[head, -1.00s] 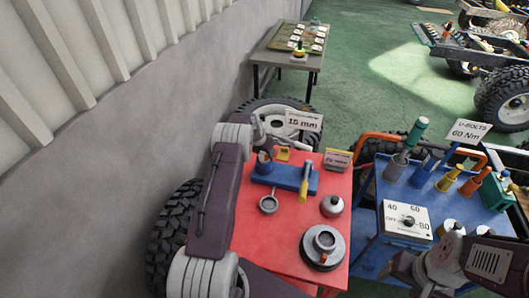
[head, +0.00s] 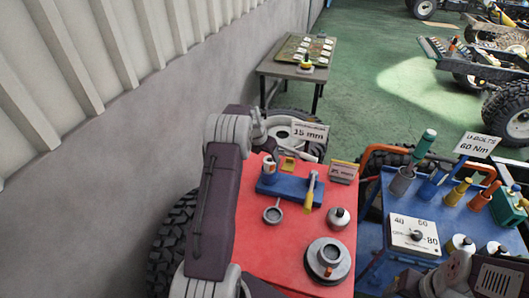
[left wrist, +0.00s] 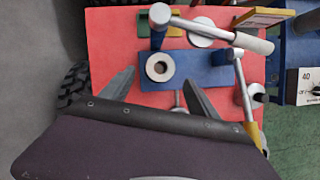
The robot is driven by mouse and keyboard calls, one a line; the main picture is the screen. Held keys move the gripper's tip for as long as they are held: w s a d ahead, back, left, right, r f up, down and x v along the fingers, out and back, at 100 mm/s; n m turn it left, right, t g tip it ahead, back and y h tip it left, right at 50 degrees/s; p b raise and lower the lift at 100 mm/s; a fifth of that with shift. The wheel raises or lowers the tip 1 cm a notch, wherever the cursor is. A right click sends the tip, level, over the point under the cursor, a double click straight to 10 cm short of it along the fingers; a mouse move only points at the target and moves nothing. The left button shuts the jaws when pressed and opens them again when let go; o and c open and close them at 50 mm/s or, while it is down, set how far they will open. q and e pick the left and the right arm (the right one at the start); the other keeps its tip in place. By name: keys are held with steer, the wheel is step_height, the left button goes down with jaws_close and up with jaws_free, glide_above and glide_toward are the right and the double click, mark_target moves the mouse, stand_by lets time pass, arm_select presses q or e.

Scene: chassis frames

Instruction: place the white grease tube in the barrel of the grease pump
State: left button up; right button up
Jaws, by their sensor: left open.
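The grease pump has a blue base (head: 291,188) on the red table top, with a yellow-handled lever (head: 311,190). In the left wrist view, a pale ring with a dark centre (left wrist: 160,67), apparently the barrel mouth, stands on the blue base (left wrist: 205,68). My left gripper (head: 266,143) is above the pump's left end. In the left wrist view its open fingers (left wrist: 157,77) are either side of the ring's near edge, with nothing visibly held. I cannot surely pick out the white grease tube. My right gripper (head: 432,286) is at the lower right, its fingers unclear.
A grey rod with a whitish grip (left wrist: 254,42) crosses above the base in the left wrist view. A ring-shaped tool (head: 272,213), a round canister (head: 338,217) and a grey round fixture (head: 328,260) stand nearer. A blue cart (head: 372,255) is right.

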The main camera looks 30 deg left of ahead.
arm_select(q)
steer(key=s+d+r+m+g, duration=0.1)
steer(key=s+d+r+m, duration=0.2)
steer(key=s+d+m, duration=0.5)
steer(key=s+d+r+m+g, duration=0.15)
steer(key=s+d+m, duration=0.35)
steer(key=m, duration=0.5)
steer(key=s+d+m, duration=0.3)
steer(key=s+m, duration=0.5)
steer(key=s+d+m, duration=0.4)
steer(key=s+m, duration=0.4)
steer(key=m, duration=0.1)
steer(key=shift+s+f+g, duration=0.35)
steer(key=shift+s, duration=0.05)
step_height(320, 180, down, 2)
steer(key=shift+b, duration=1.1)
